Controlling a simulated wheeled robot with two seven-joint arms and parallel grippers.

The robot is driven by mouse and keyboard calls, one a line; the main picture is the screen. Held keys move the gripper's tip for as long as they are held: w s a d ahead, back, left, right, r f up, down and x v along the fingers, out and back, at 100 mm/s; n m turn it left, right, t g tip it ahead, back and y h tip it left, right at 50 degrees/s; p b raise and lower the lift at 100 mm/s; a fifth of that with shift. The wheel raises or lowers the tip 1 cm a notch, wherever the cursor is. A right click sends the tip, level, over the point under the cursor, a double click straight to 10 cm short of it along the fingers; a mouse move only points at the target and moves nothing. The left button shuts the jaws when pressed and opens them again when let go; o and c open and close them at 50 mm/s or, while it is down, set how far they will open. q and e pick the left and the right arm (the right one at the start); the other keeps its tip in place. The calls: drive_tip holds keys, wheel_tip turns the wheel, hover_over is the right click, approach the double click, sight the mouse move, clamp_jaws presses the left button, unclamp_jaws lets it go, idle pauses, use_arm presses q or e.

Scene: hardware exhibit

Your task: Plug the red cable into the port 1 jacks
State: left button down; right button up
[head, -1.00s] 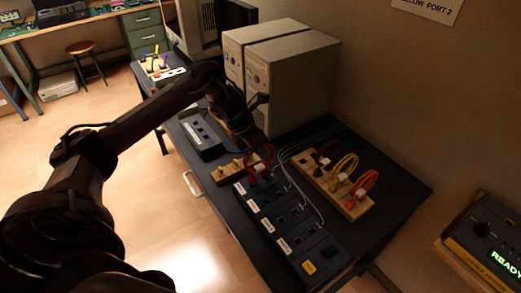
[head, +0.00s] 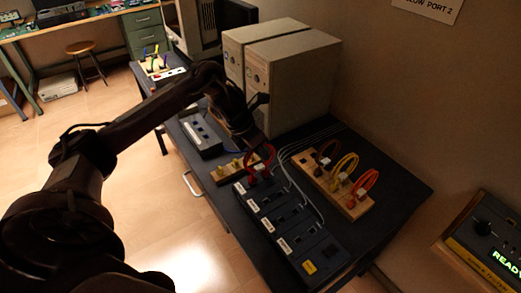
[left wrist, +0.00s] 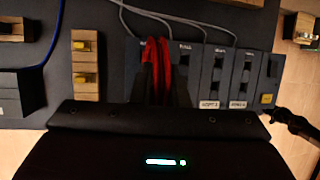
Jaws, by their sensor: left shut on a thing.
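The red cable (head: 265,160) is a loop with a pale tag, at the far end of the dark row of port modules (head: 293,230). In the left wrist view the red cable (left wrist: 152,72) hangs between my dark fingers, over the modules' left end. My left gripper (head: 259,141) is shut on the red cable from above. The fingers and cable hide the jacks below, so I cannot tell whether the plugs are seated. The port labels are too small to read surely. My right gripper is not clearly seen.
A wooden rack (head: 335,188) with dark, yellow and orange-red cables is to the right. Beige computer cases (head: 295,80) stand close behind my gripper. Grey wires cross the table.

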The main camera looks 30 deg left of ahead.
use_arm(q)
drive_tip(key=shift+f+b, duration=0.45)
drive_tip(key=shift+f, duration=0.1)
idle(0.8)
drive_tip(key=c, duration=0.7)
unclamp_jaws()
idle(0.4)
drive_tip(key=shift+p+v, duration=2.05)
drive_tip(key=shift+v, duration=1.75)
